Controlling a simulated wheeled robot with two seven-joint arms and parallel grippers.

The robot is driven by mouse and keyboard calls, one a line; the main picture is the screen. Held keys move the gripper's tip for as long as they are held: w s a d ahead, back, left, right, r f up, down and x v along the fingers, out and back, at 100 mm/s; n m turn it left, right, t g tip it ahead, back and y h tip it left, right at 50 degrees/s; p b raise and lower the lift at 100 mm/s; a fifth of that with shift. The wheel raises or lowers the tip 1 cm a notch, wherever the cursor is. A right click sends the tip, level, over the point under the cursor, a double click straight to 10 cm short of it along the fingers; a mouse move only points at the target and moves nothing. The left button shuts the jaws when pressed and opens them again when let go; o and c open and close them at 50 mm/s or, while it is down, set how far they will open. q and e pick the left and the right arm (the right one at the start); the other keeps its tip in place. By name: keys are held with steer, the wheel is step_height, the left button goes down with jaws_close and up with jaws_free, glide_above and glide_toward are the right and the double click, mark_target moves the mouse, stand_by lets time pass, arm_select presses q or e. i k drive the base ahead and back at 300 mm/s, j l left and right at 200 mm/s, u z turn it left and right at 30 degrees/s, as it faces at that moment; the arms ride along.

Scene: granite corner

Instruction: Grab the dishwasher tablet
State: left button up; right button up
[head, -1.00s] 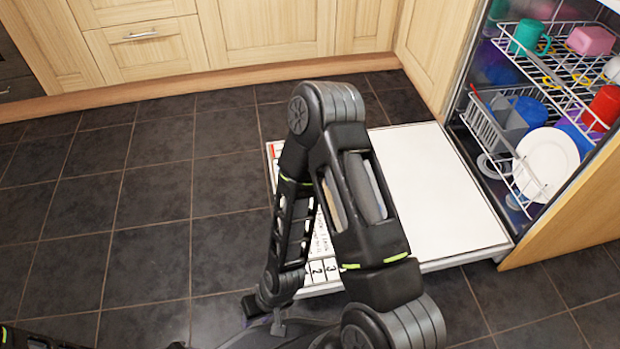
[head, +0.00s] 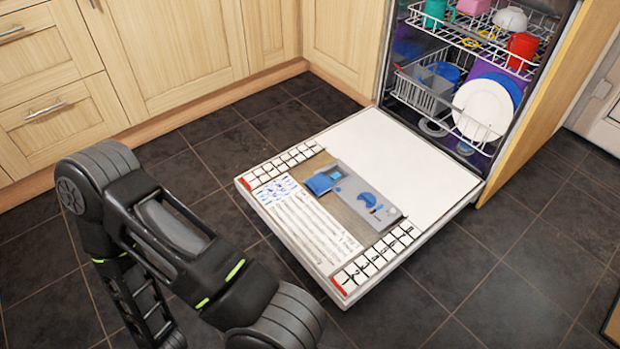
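A small dark blue block (head: 320,184), which looks like the dishwasher tablet, lies at the left end of the grey dispenser panel (head: 352,188) on the inside of the lowered dishwasher door (head: 400,150). A lighter blue patch shows beside it; I cannot tell if that is part of the dispenser. One of my arms rises from the bottom edge and bends at the left of the picture, apart from the door. Neither gripper is in view, so I cannot see whether they are open or shut.
The dishwasher's upper rack (head: 468,38) holds cups and bowls; its lower rack (head: 425,90) holds a white plate (head: 482,110) and other dishes. Wooden cabinets (head: 190,50) stand behind and left. The dark tiled floor (head: 500,280) is clear right of the door.

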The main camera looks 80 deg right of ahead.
mark_target(336, 176)
steer(key=i+z, duration=0.5)
steer(key=z, duration=0.25)
steer(key=i+j+z, duration=0.2)
steer(key=z, duration=0.15)
steer(key=i+z, duration=0.15)
steer(key=z, duration=0.3)
steer(key=i+z, duration=0.15)
steer(key=z, duration=0.3)
steer(key=i+j+z, duration=0.1)
steer(key=z, duration=0.35)
steer(key=i+j+z, duration=0.1)
steer(key=z, duration=0.35)
steer(key=j+z, duration=0.25)
steer(key=z, duration=0.2)
steer(key=i+j+z, duration=0.1)
steer(key=j+z, duration=0.15)
steer(key=z, duration=0.2)
steer(key=i+j+z, duration=0.1)
steer(key=z, duration=0.4)
steer(key=j+z, duration=0.45)
steer(key=i+j+z, duration=0.1)
steer(key=z, duration=0.4)
